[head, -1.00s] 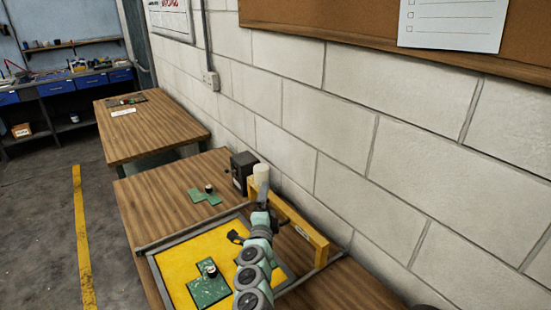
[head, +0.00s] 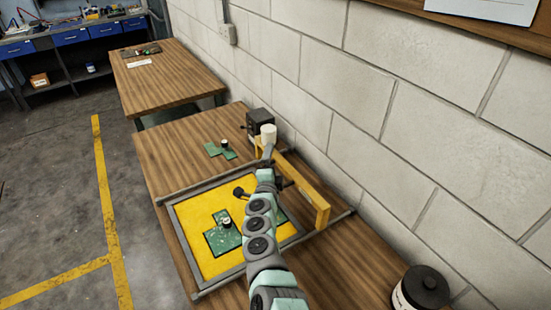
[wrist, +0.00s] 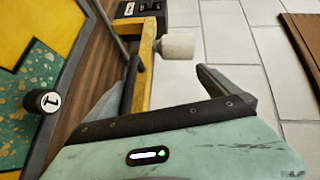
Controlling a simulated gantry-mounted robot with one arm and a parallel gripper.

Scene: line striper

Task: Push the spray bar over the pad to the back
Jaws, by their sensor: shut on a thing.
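The spray bar (head: 307,190) is a yellow beam spanning two grey rails, along the wall side of the yellow pad (head: 190,217). A white cylinder (head: 267,133) stands at its far end. My gripper (head: 268,158) is at that far end, shut on the bar. In the wrist view my gripper's fingers (wrist: 168,85) stand apart on either side, with the yellow beam (wrist: 150,65) and the white cylinder (wrist: 178,46) between and beyond them. The exact contact is hidden. A green board (head: 222,240) with a small black-and-white knob lies on the pad.
A black box (head: 261,122) stands beyond the bar, close to the block wall (head: 330,120). A dark jar (head: 422,289) is at the near right. Another green piece (head: 220,151) lies on the bench behind the pad. A second table (head: 165,75) is farther back.

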